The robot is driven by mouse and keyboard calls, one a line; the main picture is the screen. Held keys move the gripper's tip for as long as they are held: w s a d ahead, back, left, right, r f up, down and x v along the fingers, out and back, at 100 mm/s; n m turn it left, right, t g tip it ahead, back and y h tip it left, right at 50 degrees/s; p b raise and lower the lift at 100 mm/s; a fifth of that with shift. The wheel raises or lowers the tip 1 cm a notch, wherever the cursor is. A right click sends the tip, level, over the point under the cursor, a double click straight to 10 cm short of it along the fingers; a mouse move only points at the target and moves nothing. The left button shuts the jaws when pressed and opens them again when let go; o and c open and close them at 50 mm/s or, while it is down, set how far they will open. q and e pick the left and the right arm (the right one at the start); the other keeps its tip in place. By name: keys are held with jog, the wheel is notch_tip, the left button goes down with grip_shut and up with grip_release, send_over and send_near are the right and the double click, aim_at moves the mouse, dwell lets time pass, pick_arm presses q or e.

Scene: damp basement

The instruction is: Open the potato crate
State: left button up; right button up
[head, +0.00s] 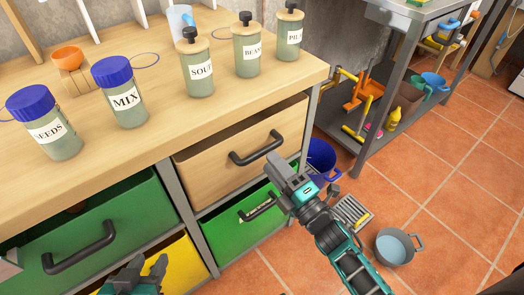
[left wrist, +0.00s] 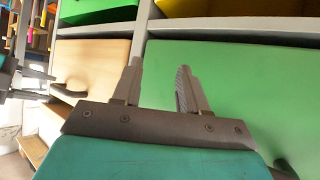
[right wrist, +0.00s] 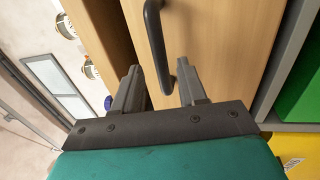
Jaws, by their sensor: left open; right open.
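No readable potato label shows, so I cannot tell which crate is the potato one. Under the bench sit a beige crate (head: 215,165) with a dark bar handle (head: 256,150), a green crate (head: 110,215) with a dark handle (head: 78,248), a lower green crate (head: 232,228) and a yellow crate (head: 178,265). My right gripper (head: 279,182) is open in front of the beige crate. In the right wrist view, the handle's end (right wrist: 168,83) appears between the fingertips; contact is unclear. My left gripper (head: 147,266) is open and empty, low before the green and yellow crates.
Labelled jars, including MIX (head: 121,97) and SOUP (head: 196,70), stand on the bench top (head: 150,140). A blue bucket (head: 320,160) and a grey pan (head: 395,246) are on the tiled floor right of the bench. A metal shelf (head: 370,110) holds tools.

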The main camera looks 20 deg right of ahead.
aim_at(262, 149)
jog(key=x, duration=0.5)
grip_shut()
dwell(0.3)
